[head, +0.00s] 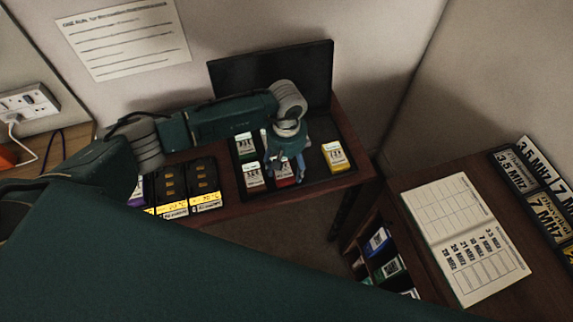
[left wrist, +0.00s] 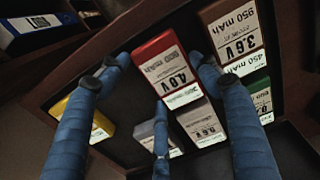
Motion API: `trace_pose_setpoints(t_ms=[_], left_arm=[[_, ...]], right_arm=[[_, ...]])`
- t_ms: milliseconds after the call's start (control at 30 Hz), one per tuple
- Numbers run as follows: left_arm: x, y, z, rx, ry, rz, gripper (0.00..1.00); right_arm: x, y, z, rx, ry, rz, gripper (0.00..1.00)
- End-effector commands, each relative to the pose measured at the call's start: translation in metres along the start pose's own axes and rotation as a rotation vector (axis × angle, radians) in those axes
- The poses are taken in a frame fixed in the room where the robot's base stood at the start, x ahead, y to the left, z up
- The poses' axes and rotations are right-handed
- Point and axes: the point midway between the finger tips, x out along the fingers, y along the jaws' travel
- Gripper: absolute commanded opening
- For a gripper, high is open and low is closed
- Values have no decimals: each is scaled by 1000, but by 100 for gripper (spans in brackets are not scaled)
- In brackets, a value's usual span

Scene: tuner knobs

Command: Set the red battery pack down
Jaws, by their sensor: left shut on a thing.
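The red battery pack (head: 284,182) shows below my left gripper (head: 284,166), over the dark tray (head: 309,187) on the wooden bench. In the left wrist view, my left gripper's blue fingers (left wrist: 160,78) close around the red pack (left wrist: 163,62), marked 4.8 V. The gripper is shut on it. Part of the pack is hidden by the fingers. I cannot tell whether its underside touches the tray. My right gripper is not in view.
A black charger (head: 172,185) is to the left. A dark panel (head: 270,75) rises behind. An open notebook (head: 465,238) lies on the right-hand desk.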

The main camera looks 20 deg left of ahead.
Motion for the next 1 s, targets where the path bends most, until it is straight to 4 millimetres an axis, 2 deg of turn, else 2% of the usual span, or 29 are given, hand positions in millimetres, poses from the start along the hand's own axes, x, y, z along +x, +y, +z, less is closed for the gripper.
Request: trace_pose_setpoints(t_ms=[100, 133, 167, 433, 567, 600, 667, 1000], left_arm=[[4, 0, 0, 0, 1, 0, 33], [4, 0, 0, 0, 0, 0, 65], [3, 0, 0, 0, 0, 0, 71], [2, 0, 0, -1, 0, -1, 71], [-4, 0, 0, -1, -1, 0, 71], [-6, 1, -1, 0, 2, 2, 71], [-16, 1, -2, 0, 3, 3, 71], [-87, 1, -2, 1, 4, 2, 71]], right_arm=[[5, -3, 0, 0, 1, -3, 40], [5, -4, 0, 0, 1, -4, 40], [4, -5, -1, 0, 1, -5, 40], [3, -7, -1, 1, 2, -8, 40], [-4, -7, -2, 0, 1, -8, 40], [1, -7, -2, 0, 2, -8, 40], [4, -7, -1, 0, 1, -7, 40], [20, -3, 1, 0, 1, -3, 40]])
